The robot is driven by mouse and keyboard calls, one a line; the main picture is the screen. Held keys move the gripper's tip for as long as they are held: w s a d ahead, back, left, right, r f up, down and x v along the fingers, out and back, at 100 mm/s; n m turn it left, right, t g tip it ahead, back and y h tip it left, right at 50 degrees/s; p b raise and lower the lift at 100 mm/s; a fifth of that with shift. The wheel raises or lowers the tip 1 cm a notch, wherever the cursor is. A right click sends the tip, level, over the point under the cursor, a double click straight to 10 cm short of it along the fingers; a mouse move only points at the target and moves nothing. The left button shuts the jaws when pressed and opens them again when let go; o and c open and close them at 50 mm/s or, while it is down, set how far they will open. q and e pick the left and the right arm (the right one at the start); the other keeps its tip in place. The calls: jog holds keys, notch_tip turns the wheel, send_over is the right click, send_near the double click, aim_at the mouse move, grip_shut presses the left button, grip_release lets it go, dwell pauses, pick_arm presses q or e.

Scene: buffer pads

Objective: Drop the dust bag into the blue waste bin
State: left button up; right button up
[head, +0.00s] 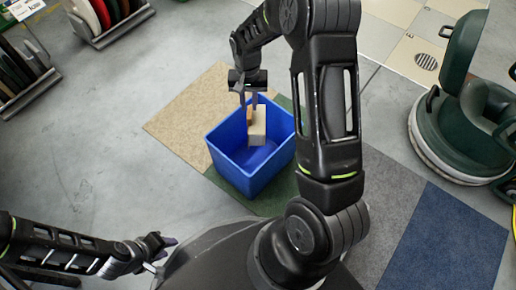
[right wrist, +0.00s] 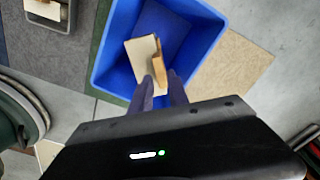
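The dust bag (head: 258,127), a pale block with a brown side, hangs from my right gripper (head: 249,98) inside the outline of the blue waste bin (head: 235,172). The right wrist view shows the dust bag (right wrist: 143,62) at my right fingertips (right wrist: 162,80), its brown side between the fingers, over the blue bin (right wrist: 112,52). My right gripper is shut on it. The bag's exact height against the rim is hard to tell. My left gripper (head: 166,254) is open and empty, low at the left, far from the bin.
A dark green floor machine (head: 470,130) stands at the right. Racks of pads (head: 105,15) stand at the upper left. Grey floor left of the bin is clear.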

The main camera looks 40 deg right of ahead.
jog(key=o, duration=0.4)
jog(key=shift+s, duration=0.1)
notch_tip(320, 180, up, 8)
jog(key=p, duration=0.3)
jog(key=shift+f, duration=0.1)
dwell(0.7)
